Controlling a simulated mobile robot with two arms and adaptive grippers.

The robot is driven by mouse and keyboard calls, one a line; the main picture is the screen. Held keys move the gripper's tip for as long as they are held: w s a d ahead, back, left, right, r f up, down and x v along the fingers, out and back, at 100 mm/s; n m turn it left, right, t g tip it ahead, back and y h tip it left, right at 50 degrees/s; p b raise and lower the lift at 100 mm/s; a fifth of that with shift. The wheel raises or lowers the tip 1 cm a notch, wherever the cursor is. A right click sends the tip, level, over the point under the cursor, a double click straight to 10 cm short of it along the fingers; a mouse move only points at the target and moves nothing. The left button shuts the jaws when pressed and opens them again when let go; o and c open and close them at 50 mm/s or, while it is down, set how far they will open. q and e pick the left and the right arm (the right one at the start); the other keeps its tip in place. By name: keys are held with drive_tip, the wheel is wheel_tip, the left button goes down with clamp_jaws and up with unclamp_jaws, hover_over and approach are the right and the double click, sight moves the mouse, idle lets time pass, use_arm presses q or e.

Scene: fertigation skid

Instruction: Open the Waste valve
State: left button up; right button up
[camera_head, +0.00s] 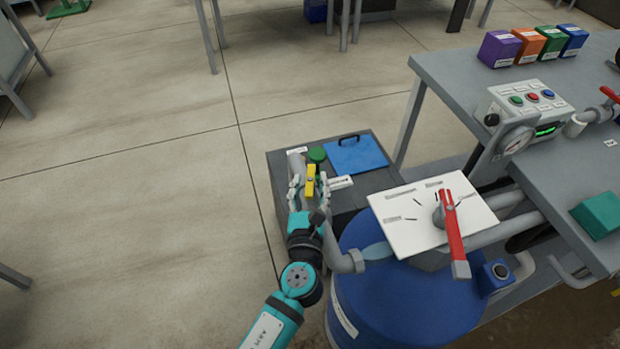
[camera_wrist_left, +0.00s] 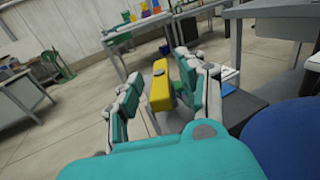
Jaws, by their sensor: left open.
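A yellow valve handle (camera_head: 310,188) sits on a grey pipe at the dark box, left of the blue drum; I take it for the Waste valve, but the white label (camera_head: 341,182) beside it is too small to read. My left gripper (camera_head: 309,181) is open, with a finger on each side of the handle. In the left wrist view the yellow handle (camera_wrist_left: 161,88) stands between the teal finger pads of the left gripper (camera_wrist_left: 158,92), with gaps visible. Whether a pad touches it I cannot tell. My right gripper is not in view.
A blue drum (camera_head: 400,305) stands close right of my left arm, under a white dial plate (camera_head: 415,225) with a red lever (camera_head: 452,235). A dark box (camera_head: 275,170) carries a blue lid (camera_head: 355,155) and a green cap (camera_head: 317,155).

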use_arm(q)
drive_tip(key=s, duration=1)
drive_tip(key=shift+s+a, duration=0.15)
drive_tip(key=shift+a, duration=0.1)
